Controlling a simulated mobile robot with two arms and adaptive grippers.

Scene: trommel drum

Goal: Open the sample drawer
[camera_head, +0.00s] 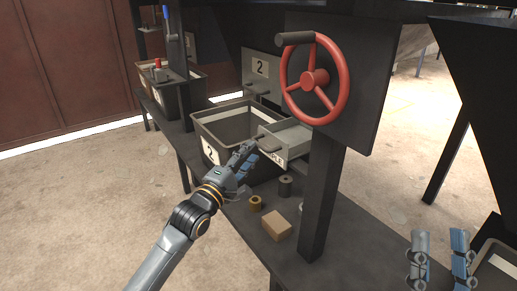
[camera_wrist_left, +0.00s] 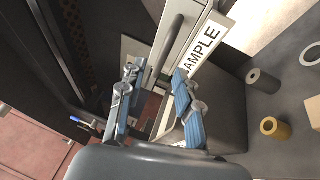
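The sample drawer (camera_head: 296,139) is a light grey box beside the post, its inside partly visible from above, so it stands at least partly out. Its front bears a "SAMPLE" label (camera_wrist_left: 206,43) and a dark bar handle (camera_wrist_left: 168,42). My left gripper (camera_head: 244,158) is at the drawer's front; in the left wrist view (camera_wrist_left: 155,80) its fingers are apart, with the handle's near end just beyond or between the tips. Contact cannot be told. My right gripper (camera_head: 440,255) is open and empty at the lower right, far from the drawer.
A dark bin labelled 2 (camera_head: 225,130) stands left of the drawer. A red handwheel (camera_head: 315,78) hangs on a panel above. A cardboard box (camera_head: 277,226), a brass roll (camera_head: 255,203) and a dark roll (camera_head: 285,186) lie on the table below. A dark post (camera_head: 322,195) stands right of them.

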